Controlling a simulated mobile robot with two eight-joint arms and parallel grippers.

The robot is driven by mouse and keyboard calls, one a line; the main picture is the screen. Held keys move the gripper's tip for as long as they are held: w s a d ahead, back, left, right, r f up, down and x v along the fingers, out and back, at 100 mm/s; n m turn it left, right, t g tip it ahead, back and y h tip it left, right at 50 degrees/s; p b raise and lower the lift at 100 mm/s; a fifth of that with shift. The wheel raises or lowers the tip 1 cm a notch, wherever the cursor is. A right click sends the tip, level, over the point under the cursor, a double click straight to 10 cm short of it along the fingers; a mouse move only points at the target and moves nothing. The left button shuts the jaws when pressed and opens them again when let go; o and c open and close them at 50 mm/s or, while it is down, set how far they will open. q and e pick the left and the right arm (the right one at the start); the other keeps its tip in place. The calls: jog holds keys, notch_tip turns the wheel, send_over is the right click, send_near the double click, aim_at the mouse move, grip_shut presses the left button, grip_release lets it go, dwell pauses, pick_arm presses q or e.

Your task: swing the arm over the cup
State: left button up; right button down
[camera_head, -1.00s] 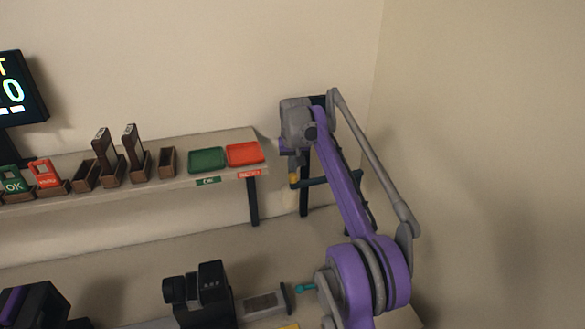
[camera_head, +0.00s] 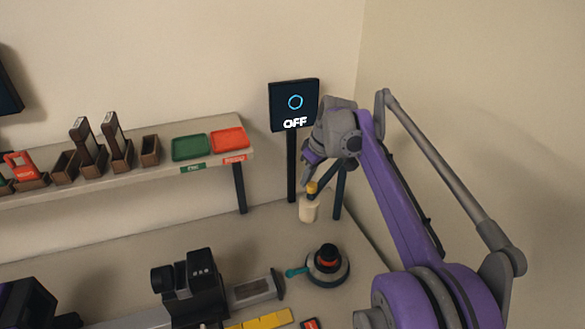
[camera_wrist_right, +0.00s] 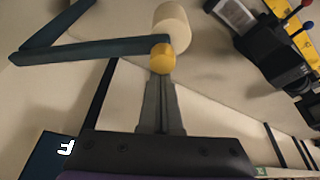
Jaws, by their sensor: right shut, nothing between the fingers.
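The dark blue swing arm (camera_head: 329,172) stands at the back right, with a yellow knob (camera_head: 312,188) and a cream cylinder (camera_head: 309,208) at its free end. The cup (camera_head: 328,266), a round dark base with a red ring inside and a teal handle, sits on the bench nearer me, a little right of the cylinder and apart from it. My right gripper (camera_head: 309,177) is shut and empty. In the right wrist view its fingertips (camera_wrist_right: 160,78) are at the yellow knob (camera_wrist_right: 162,58), seemingly against it; the cream cylinder (camera_wrist_right: 172,26) lies just beyond. My left gripper is out of view.
A screen (camera_head: 294,104) reading OFF stands on a post behind the arm. A shelf with a green tray (camera_head: 190,148) and a red tray (camera_head: 229,138) is at left. A black device (camera_head: 190,285) stands left of the cup. A wall is close at right.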

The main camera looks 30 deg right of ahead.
aim_at(325, 184)
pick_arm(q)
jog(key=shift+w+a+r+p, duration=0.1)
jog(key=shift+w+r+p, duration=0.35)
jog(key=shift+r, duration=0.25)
pick_arm(e)
jog(key=s+d+n, duration=0.2)
jog(key=s+d, duration=0.1)
jog(key=s, duration=0.3)
jog(key=shift+s+d+n+y, duration=0.15)
jog(key=shift+d+n+y, duration=0.15)
jog(key=shift+y, duration=0.1)
